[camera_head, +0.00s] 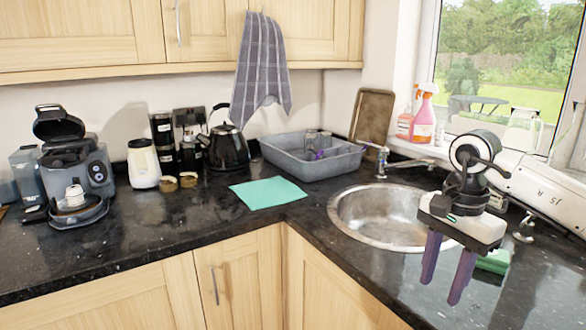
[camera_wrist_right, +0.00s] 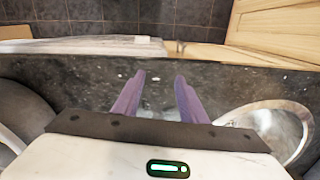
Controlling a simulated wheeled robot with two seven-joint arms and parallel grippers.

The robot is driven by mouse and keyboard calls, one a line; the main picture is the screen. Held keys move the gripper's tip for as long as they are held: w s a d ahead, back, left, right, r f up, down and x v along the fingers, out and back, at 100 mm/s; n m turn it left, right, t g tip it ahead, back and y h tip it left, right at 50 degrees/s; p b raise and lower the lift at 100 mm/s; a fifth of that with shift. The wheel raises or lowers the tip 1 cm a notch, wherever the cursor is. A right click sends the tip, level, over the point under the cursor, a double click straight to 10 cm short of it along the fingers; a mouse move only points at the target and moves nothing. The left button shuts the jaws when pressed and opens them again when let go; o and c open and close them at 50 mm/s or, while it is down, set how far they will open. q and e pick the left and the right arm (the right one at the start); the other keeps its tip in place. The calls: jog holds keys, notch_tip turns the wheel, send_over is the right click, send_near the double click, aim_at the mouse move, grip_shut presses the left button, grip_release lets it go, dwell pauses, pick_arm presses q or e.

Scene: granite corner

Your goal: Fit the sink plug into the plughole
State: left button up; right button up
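The round steel sink (camera_head: 350,215) is set into the dark worktop at the right. I cannot make out its plughole; my right gripper and wrist cover part of the bowl. A small metallic piece with a dark top (camera_head: 524,231) on the worktop right of the sink may be the sink plug, but it is too small to be sure. My right gripper (camera_head: 440,292) is over the front right rim of the sink, purple fingers pointing down, apart and empty. The right wrist view shows the same open fingers (camera_wrist_right: 160,76) over speckled granite. My left gripper is out of view.
A green sponge (camera_head: 493,262) lies behind the right gripper. The tap (camera_head: 378,156) stands behind the sink. A grey basin (camera_head: 310,163), a teal cloth (camera_head: 267,193) and spray bottles (camera_head: 423,118) are farther back. The front left worktop (camera_head: 150,245) is clear.

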jog(key=s+a+f+m+y, duration=0.2)
jog(key=a+m+y, duration=0.3)
jog(key=a, duration=0.5)
jog(key=s+a+f+m+t+y, duration=0.1)
jog(key=s+a+f+m+y, duration=0.15)
jog(key=a+y, duration=0.6)
jog(key=s+a+f+m+y, duration=0.1)
jog(key=s+a+m+y, duration=0.3)
jog(key=a, duration=0.9)
jog(key=w+d+f+m+t+h, duration=0.1)
jog(key=d+f+m+t+h, duration=0.45)
jog(key=d+f+m, duration=0.7)
jog(key=d+f+m+t+h, duration=0.5)
jog(key=d+f+m+t, duration=0.15)
jog(key=m, duration=1.15)
jog(key=s+d+f+m+g+h, duration=0.55)
jog(key=s+d+f+m, duration=0.5)
jog(key=s+f, duration=0.4)
jog(key=s+a+r+m+t, duration=0.1)
jog(key=a+m, duration=0.3)
jog(key=a, duration=0.8)
jog(key=shift+r+y, duration=0.35)
jog(key=shift+r, duration=0.1)
